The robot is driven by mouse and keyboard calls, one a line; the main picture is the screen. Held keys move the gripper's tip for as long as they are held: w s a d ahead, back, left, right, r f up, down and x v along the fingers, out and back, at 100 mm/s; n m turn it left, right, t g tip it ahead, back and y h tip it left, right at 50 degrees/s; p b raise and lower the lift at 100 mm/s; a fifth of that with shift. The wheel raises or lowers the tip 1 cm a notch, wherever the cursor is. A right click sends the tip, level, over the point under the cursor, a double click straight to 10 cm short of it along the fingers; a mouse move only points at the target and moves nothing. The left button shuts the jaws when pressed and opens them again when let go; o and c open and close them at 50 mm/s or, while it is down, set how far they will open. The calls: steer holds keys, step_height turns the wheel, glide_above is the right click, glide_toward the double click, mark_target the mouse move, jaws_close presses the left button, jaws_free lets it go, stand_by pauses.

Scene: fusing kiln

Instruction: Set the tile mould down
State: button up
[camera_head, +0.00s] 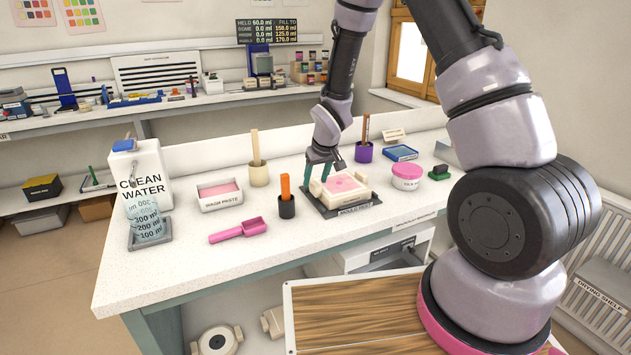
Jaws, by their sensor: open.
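The tile mould (345,188) is a cream block with a pink filling in its square recess. It rests on a dark mat (319,206) with a label along its front edge, on the white speckled worktop. My gripper (318,180) reaches down from above at the mould's left back side. Its teal fingers are open, with one close to the mould's left edge. I cannot tell whether a finger touches the mould.
A black cup with an orange handle (287,206) stands just left of the mat. A wash paste tub (220,201), pink scoop (238,231) and clean water tank (143,170) are farther left. A pink-lidded jar (406,177) and purple cup (364,152) stand right. The front worktop is clear.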

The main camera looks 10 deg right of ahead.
steer(key=s+d+r+m, duration=0.1)
steer(key=s+d+r, duration=0.25)
steer(key=r, duration=0.55)
steer(key=s+d+r+m+t, duration=0.1)
steer(key=s+d+r+m, duration=0.2)
steer(key=r, duration=0.5)
steer(key=s+d+r, duration=0.3)
steer(key=s+r, duration=0.1)
steer(key=r, duration=0.5)
steer(key=s+d+r+m+t, duration=0.1)
steer(key=s+d+r+m, duration=0.1)
steer(key=s+r, duration=0.3)
steer(key=s+d+r+m+t, duration=0.1)
steer(key=s+r, duration=0.4)
steer(key=s, duration=0.7)
steer(key=shift+d+m+y, duration=0.3)
steer(key=shift+d+m, duration=0.1)
steer(key=shift+d, duration=0.2)
